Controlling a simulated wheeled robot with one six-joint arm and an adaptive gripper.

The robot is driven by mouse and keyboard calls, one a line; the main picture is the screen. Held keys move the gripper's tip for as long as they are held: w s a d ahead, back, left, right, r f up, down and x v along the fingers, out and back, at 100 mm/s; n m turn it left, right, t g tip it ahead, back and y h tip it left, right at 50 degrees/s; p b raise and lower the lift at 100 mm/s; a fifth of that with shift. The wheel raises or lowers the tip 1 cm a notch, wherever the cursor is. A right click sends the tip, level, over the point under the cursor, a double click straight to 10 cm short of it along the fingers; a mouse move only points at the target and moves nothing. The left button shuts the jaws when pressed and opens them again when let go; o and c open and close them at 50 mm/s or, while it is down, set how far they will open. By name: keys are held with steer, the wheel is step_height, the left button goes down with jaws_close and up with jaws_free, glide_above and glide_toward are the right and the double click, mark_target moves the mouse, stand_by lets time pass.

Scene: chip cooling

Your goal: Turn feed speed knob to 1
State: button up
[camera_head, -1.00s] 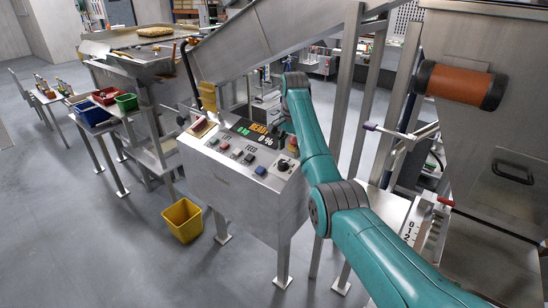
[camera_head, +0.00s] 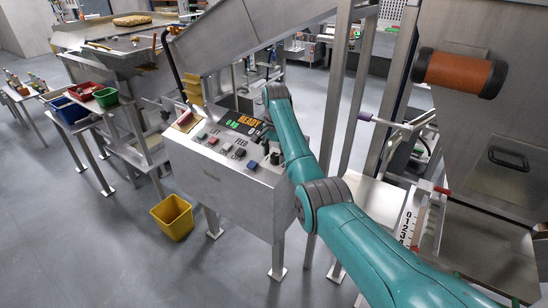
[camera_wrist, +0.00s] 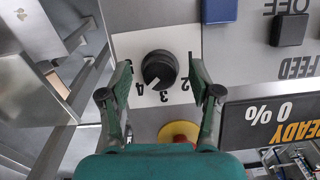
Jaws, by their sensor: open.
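The feed speed knob is a round black knob (camera_wrist: 159,69) on a pale plate, with the numbers 2, 3 and 4 visible around its lower side in the wrist view. A small light mark on it points down, roughly between 3 and 4; I cannot tell its exact setting. My gripper (camera_wrist: 160,93) is open, one finger on each side of the knob and just below it in the picture, apparently not touching it.
The control panel (camera_head: 215,180) carries several buttons and a display (camera_wrist: 275,122) reading READY and 0 %. A red and yellow button (camera_wrist: 178,132) sits close below the knob. A blue button (camera_wrist: 289,29) is to the right. A yellow bin (camera_head: 173,217) stands on the floor.

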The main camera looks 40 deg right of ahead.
steer(key=shift+f, duration=0.7)
steer(key=c, duration=1.1)
steer(key=shift+c, duration=0.2)
